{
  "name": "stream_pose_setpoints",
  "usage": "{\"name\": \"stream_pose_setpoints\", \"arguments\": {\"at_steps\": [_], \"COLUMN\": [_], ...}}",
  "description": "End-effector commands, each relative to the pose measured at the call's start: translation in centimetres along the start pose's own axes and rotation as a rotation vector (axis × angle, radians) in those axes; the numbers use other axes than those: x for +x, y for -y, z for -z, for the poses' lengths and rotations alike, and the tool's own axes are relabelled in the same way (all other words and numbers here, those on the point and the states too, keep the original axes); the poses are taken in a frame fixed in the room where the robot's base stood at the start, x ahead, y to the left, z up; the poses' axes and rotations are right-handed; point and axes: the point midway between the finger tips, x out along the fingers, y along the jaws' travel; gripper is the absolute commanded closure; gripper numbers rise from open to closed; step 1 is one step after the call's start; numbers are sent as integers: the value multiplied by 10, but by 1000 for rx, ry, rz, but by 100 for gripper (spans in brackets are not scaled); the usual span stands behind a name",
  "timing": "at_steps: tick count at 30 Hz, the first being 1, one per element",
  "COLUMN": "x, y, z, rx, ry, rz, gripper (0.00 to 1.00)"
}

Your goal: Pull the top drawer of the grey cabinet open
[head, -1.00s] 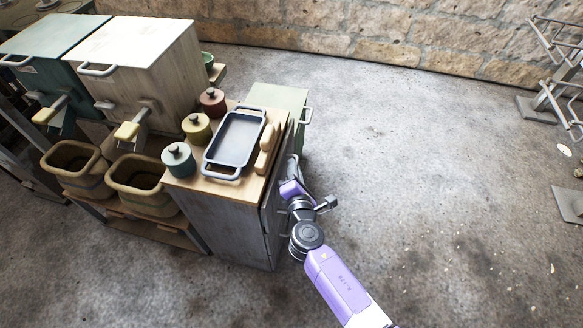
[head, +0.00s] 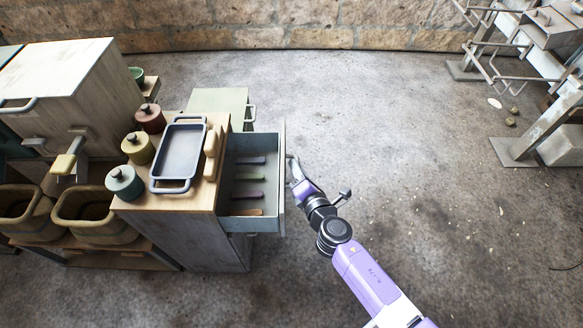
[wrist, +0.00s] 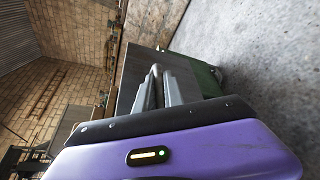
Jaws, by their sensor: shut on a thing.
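The grey cabinet (head: 205,245) stands left of centre in the head view, with a wooden top. Its top drawer (head: 268,224) is pulled well out to the right, and several coloured-handled items lie inside it. My gripper (head: 293,172) is at the outer side of the drawer front. In the wrist view the gripper's fingers (wrist: 163,88) are close together against the drawer front (wrist: 130,80), shut on the drawer handle (wrist: 155,70). The handle is mostly hidden by the fingers.
A blue-grey tray (head: 180,155) and several lidded pots (head: 124,181) stand on the cabinet top. A greenish cabinet (head: 217,99) is behind it. A metal rack (head: 515,150) stands at the far right. The floor (head: 400,130) between is clear.

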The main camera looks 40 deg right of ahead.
Motion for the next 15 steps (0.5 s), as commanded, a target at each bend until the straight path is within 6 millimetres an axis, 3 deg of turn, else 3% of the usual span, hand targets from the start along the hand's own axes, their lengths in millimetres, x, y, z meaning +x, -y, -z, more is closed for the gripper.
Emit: {"name": "stream_pose_setpoints", "arguments": {"at_steps": [10,11,15], "x": [-1,-1,0], "y": [1,0,0], "z": [2,2,1], "rx": [-1,-1,-1], "ry": [-4,-4,-3], "rz": [0,0,0], "gripper": [100,82,78]}}
